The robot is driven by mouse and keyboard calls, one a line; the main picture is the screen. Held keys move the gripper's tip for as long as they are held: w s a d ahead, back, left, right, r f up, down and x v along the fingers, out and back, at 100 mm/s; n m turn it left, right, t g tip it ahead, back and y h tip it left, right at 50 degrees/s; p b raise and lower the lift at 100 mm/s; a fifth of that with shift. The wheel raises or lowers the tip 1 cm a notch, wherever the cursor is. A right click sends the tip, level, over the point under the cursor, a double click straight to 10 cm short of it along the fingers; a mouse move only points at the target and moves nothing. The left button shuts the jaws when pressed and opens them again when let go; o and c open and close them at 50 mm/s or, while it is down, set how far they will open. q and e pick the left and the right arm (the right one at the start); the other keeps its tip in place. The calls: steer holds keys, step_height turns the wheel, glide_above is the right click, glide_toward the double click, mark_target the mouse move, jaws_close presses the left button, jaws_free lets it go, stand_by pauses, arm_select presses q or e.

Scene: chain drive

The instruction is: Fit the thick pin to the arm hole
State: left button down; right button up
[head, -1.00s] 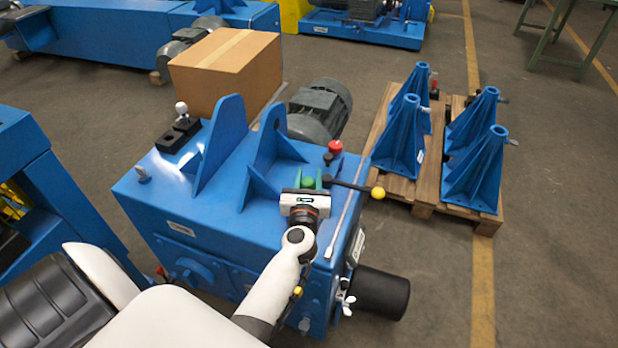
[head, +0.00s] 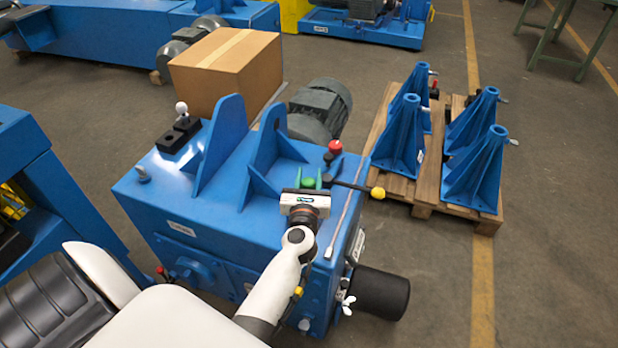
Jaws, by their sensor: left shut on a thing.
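My left gripper (head: 308,184) is over the top right of the blue machine box (head: 235,225), its fingers pointing away from me. It is shut on a small green piece (head: 309,183), mostly hidden by the gripper body. I cannot tell whether this piece is the thick pin. A dark lever with a yellow knob (head: 378,193) reaches out to the right beside the gripper. A short grey peg (head: 143,174) stands on the box's left corner. I cannot make out the arm hole. My right gripper is not in view.
Two blue upright plates (head: 222,140) rise from the box top. A red knob (head: 335,146) stands just beyond the gripper. A black block with a white ball (head: 181,108), a carton (head: 225,72) and a grey motor (head: 318,108) are behind. Blue stands sit on a pallet (head: 425,195).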

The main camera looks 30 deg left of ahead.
arm_select(q)
steer(key=shift+f+b, duration=1.95)
steer(key=shift+f, duration=0.15)
